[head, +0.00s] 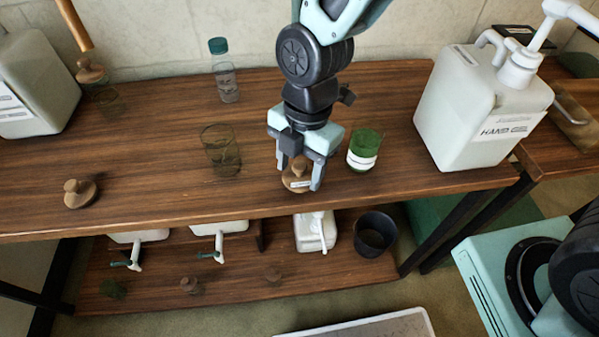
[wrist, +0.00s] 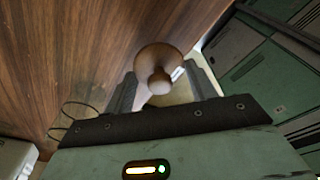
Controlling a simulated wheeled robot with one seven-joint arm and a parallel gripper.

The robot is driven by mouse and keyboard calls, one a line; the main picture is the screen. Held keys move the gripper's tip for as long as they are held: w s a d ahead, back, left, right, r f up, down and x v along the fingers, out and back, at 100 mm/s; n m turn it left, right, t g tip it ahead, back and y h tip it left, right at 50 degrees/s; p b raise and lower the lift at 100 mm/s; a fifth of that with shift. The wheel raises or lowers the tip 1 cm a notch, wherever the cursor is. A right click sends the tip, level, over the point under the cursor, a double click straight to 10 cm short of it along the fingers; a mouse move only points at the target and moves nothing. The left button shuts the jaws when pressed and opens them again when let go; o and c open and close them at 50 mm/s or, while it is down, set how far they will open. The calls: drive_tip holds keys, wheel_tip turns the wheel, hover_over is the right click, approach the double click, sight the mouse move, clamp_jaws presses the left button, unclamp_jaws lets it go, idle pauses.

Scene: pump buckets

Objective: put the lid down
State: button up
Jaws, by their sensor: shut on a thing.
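My gripper (head: 299,177) is shut on a round wooden lid (head: 295,170) with a knob and a small pale label. The gripper points down over the front part of the wooden table. In the wrist view the lid (wrist: 158,58) sits between the two fingers, knob towards the camera. I cannot tell whether its underside touches the table (head: 150,150). A second wooden knobbed lid (head: 80,193) lies on the table at the left front. An open clear glass (head: 221,152) stands left of my gripper.
A green jar with a white band (head: 363,150) stands close right of my gripper. A large white pump bottle (head: 482,108) is farther right. A teal-capped bottle (head: 224,70) stands at the back. The lower shelf (head: 170,285) holds pump bottles and a dark cup (head: 375,233). The table's left middle is clear.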

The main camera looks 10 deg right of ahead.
drive_tip(key=shift+f, duration=1.1)
drive_tip(key=shift+f, duration=0.2)
drive_tip(key=o, duration=1)
drive_tip(key=shift+c, duration=0.2)
drive_tip(key=shift+r, duration=0.2)
wheel_tip(320, 180, up, 12)
drive_tip(key=w+d+p, duration=0.1)
drive_tip(key=s+d+r+m+t, duration=0.1)
drive_tip(key=s+d+r+m, duration=0.1)
drive_tip(key=s+d+m, duration=0.5)
drive_tip(key=s+m, duration=0.5)
drive_tip(key=m, duration=0.7)
drive_tip(key=shift+h, duration=0.4)
